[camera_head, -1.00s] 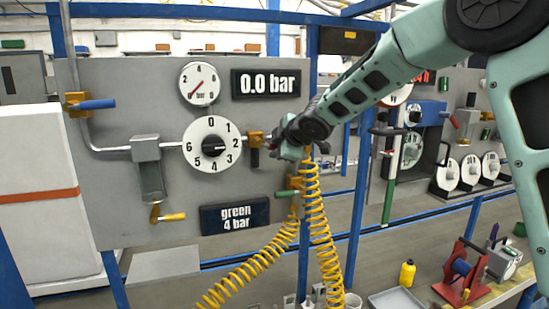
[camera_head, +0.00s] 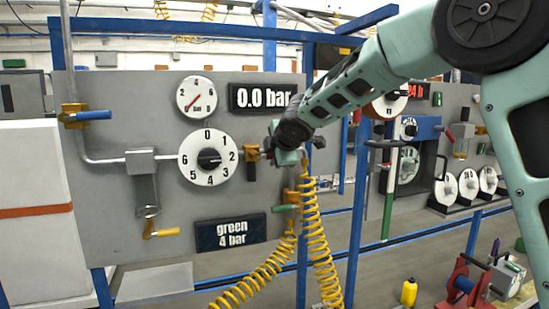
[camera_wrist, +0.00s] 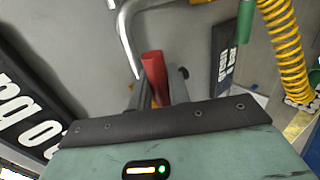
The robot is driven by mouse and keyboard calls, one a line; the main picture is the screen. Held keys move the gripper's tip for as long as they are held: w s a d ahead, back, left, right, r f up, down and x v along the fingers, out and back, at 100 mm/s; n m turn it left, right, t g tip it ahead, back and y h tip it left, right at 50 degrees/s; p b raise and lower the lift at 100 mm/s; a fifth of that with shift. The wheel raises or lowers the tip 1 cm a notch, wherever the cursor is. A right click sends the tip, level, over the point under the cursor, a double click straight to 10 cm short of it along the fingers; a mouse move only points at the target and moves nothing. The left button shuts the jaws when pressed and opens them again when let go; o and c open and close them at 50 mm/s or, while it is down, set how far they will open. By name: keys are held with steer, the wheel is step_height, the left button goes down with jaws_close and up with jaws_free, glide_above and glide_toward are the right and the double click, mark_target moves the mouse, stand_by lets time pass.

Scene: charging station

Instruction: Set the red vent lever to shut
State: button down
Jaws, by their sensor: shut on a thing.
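The red vent lever (camera_wrist: 154,72) shows in the wrist view, its red handle standing up between the two dark fingers of my gripper (camera_wrist: 160,92). My gripper is shut on it. In the head view my gripper (camera_head: 287,152) is at the right edge of the grey panel, just right of the black-handled brass valve (camera_head: 252,157). There it hides the red lever, so its angle against the pipe cannot be told. The display above reads 0.0 bar (camera_head: 265,96), and the small gauge (camera_head: 197,97) has a red needle.
A white dial (camera_head: 208,139) with a black knob sits left of my gripper. A green-handled valve (camera_head: 287,207) and coiled yellow hoses (camera_head: 318,245) hang just below. Blue-handled (camera_head: 92,115) and yellow-handled (camera_head: 163,232) valves are farther left. A blue post (camera_head: 358,200) stands to the right.

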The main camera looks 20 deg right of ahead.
steer(key=c, duration=1.3)
jaws_free()
steer(key=shift+c, duration=0.2)
steer(key=p+v, duration=0.1)
steer(key=v, duration=1.6)
steer(key=shift+s, duration=0.2)
steer(key=shift+r, duration=0.1)
steer(key=s+a+f+m+g+y, duration=0.1)
steer(key=s+a+f+m+g, duration=0.15)
steer(key=s+a+f, duration=0.4)
steer(key=s+a+f+m+g+y, duration=0.1)
steer(key=s+a+f+m+g, duration=0.15)
steer(key=s+f, duration=0.55)
steer(key=s+f+m+g, duration=0.2)
steer(key=s+f, duration=0.4)
steer(key=s, duration=0.3)
steer(key=s+a+f+m+g+h, duration=0.1)
steer(key=s+f+m+g, duration=0.2)
steer(key=s+f, duration=0.3)
steer(key=s+g, duration=0.1)
steer(key=s, duration=0.2)
steer(key=shift+s+a+f, duration=0.2)
steer(key=shift+s, duration=0.05)
